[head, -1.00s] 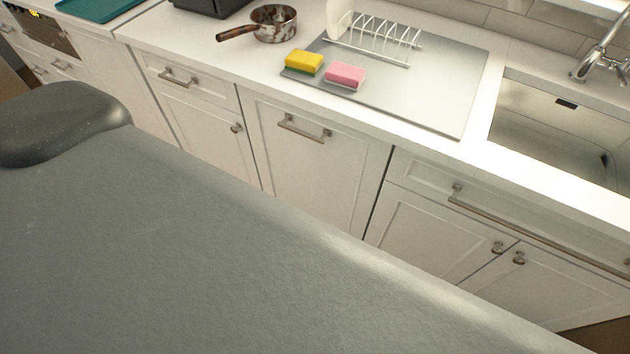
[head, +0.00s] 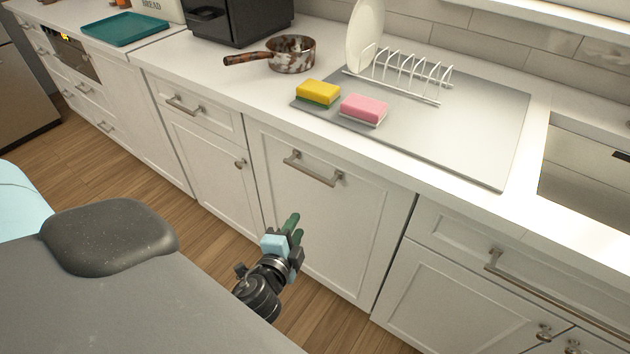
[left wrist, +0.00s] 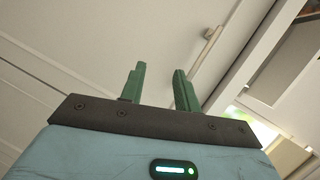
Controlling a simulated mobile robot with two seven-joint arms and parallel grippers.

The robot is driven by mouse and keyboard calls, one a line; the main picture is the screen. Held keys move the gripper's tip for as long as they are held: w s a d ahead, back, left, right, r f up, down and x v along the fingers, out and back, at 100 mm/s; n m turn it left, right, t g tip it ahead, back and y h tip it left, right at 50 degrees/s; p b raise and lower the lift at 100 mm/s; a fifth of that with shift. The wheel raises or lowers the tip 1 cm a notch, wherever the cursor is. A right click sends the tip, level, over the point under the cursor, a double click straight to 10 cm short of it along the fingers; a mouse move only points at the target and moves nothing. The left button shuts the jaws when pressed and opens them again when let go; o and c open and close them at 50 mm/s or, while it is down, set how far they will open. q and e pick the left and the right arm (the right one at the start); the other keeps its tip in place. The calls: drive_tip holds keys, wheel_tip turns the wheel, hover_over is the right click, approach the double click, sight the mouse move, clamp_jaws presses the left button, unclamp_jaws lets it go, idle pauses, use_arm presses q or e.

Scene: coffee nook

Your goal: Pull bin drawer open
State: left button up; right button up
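The bin drawer (head: 325,225) is the tall white panel below the counter in the middle of the head view, and it is closed. Its metal bar handle (head: 312,171) runs across its upper part. My left gripper (head: 292,226) is in front of the panel, below the handle and apart from it. In the left wrist view the two green fingers of my left gripper (left wrist: 157,87) are spread apart with nothing between them. The handle (left wrist: 207,47) shows there beyond the fingers, up and to the right. My right gripper is not in view.
A cabinet with a small drawer (head: 200,108) is left of the panel, and a sink cabinet (head: 450,285) is right. The counter holds a pan (head: 291,54), two sponges and a dish rack (head: 405,72). Wooden floor (head: 130,170) shows in front of the cabinets.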

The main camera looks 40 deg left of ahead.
use_arm(q)
drive_tip(key=m+t+y+b, duration=0.2)
approach(308, 174)
drive_tip(key=x, duration=0.3)
drive_tip(key=shift+p+x, duration=0.65)
drive_tip(key=shift+x, duration=3.2)
drive_tip(key=shift+c, duration=0.3)
clamp_jaws()
